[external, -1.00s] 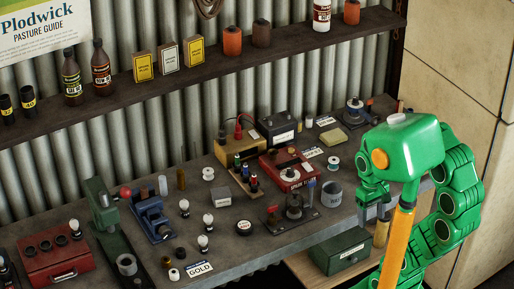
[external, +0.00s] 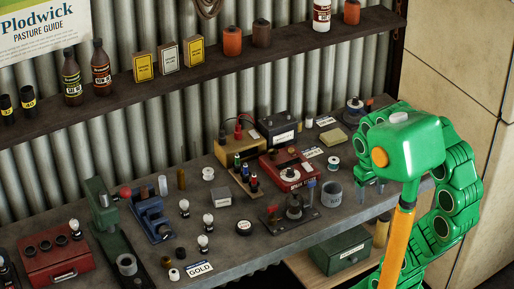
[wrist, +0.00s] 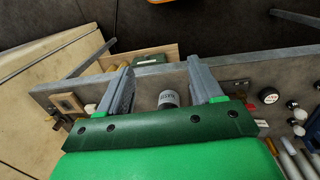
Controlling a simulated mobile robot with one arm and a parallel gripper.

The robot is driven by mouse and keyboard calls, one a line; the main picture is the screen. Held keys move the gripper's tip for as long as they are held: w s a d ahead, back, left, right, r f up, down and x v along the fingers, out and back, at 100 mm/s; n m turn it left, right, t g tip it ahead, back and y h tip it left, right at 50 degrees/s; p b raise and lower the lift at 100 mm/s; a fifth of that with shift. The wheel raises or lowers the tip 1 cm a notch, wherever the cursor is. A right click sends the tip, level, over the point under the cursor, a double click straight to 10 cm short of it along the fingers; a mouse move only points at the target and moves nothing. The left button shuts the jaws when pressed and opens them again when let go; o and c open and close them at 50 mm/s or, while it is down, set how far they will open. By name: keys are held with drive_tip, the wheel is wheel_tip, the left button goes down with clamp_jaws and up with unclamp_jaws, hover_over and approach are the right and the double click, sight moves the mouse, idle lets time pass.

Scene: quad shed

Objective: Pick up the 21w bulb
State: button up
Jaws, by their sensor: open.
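Several small clear bulbs with dark bases stand on the bench: one at the back (external: 184,207), one in the middle (external: 208,222), one nearer the front (external: 203,243), and one by the red box (external: 76,229). Their markings are too small to read, so I cannot tell which is 21w. My gripper (external: 369,192) is open and empty over the bench's right end, far right of the bulbs. In the wrist view its fingers (wrist: 160,88) are spread above a grey tin (wrist: 168,98), apparently not gripping it. Small bulbs show at the right edge (wrist: 293,105).
The grey tin (external: 331,194) stands near my gripper. A blue vice (external: 152,218) and green press (external: 105,215) stand left. A GOLD label (external: 199,268) lies in front.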

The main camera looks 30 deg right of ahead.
sight(188, 203)
drive_tip(key=w+d+r+t+h, duration=0.1)
drive_tip(key=w+d+t, duration=0.15)
drive_tip(key=w, duration=0.85)
drive_tip(key=w+d+r+t+h, duration=0.1)
drive_tip(key=w+t, duration=0.3)
drive_tip(key=w, duration=0.6)
drive_tip(key=w+a+r+n+t+y, duration=0.1)
drive_tip(key=w+a+r+n+t, duration=0.1)
drive_tip(key=w+a, duration=0.45)
drive_tip(key=w+a+r+n+t+y, duration=0.1)
drive_tip(key=w+a+n+t+y, duration=0.2)
drive_tip(key=w, duration=0.7)
drive_tip(key=w+a+f+n+y, duration=0.1)
drive_tip(key=w+a+n+y, duration=0.15)
drive_tip(key=a, duration=0.55)
drive_tip(key=w+a+n+y, duration=0.1)
drive_tip(key=w+a+y, duration=0.15)
drive_tip(key=a, duration=0.45)
drive_tip(key=s+a+f+n+g+y, duration=0.2)
drive_tip(key=s+a+y, duration=0.1)
drive_tip(key=a, duration=0.4)
drive_tip(key=s+a+f+n+g+y, duration=0.2)
drive_tip(key=a+g+y, duration=0.1)
drive_tip(key=a, duration=0.5)
drive_tip(key=shift+t, duration=0.35)
wheel_tip(188, 203, down, 16)
drive_tip(key=shift+s+d+r, duration=0.15)
drive_tip(key=shift+r, duration=0.05)
drive_tip(key=shift+x, duration=3.85)
